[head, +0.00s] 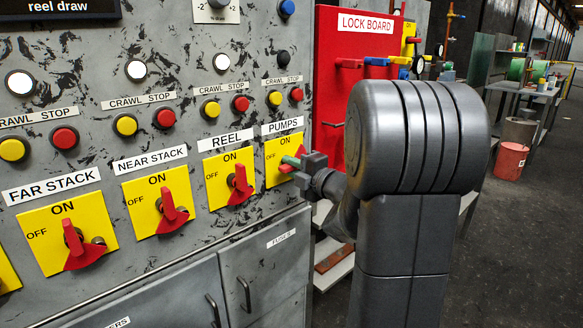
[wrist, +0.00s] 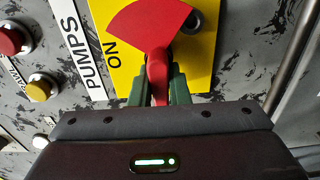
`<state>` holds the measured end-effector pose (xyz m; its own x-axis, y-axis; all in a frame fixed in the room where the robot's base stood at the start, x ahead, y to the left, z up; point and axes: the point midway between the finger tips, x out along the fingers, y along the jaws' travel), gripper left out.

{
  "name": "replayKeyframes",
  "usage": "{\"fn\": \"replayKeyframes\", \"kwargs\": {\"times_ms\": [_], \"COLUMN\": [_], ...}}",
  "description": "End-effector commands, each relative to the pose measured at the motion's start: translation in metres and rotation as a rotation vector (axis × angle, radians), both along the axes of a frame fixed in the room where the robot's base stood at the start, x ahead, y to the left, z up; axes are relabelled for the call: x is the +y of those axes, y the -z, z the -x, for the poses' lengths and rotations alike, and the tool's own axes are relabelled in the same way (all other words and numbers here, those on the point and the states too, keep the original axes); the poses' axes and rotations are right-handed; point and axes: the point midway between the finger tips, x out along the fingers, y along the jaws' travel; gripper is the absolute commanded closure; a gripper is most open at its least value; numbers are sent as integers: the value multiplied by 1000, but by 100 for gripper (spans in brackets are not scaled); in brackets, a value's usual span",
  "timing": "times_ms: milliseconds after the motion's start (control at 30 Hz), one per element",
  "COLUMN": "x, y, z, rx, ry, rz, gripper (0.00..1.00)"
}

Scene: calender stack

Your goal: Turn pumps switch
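The pumps switch is a yellow plate (head: 272,172) under the PUMPS label, marked ON and OFF, at the right end of the switch row. My gripper (head: 293,163) is at this plate and covers much of the switch in the head view. In the wrist view, the switch's red handle (wrist: 157,68) stands between my gripper's green fingers (wrist: 158,92), which look shut on it. Its red fan-shaped part (wrist: 150,24) spreads to the side away from OFF, so the handle appears to point to OFF. The handle's lower end is hidden by my gripper.
The reel (head: 241,182), near stack (head: 171,207) and far stack (head: 75,241) switches stand to the left, their handles toward ON. Yellow and red crawl and stop buttons sit above. The red lock board (head: 337,90) is to the right. Cabinet doors with handles (head: 245,293) are below.

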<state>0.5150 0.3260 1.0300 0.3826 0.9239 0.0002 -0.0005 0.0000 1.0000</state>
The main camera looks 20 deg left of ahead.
Motion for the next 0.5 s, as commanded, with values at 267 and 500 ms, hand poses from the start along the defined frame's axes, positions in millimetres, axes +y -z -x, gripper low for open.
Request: {"fn": "replayKeyframes", "kwargs": {"times_ms": [267, 500], "x": [0, 0], "y": [0, -3], "z": [0, 0], "rx": [12, 99], "ry": [0, 1], "rz": [-4, -40], "gripper": [100, 100]}}
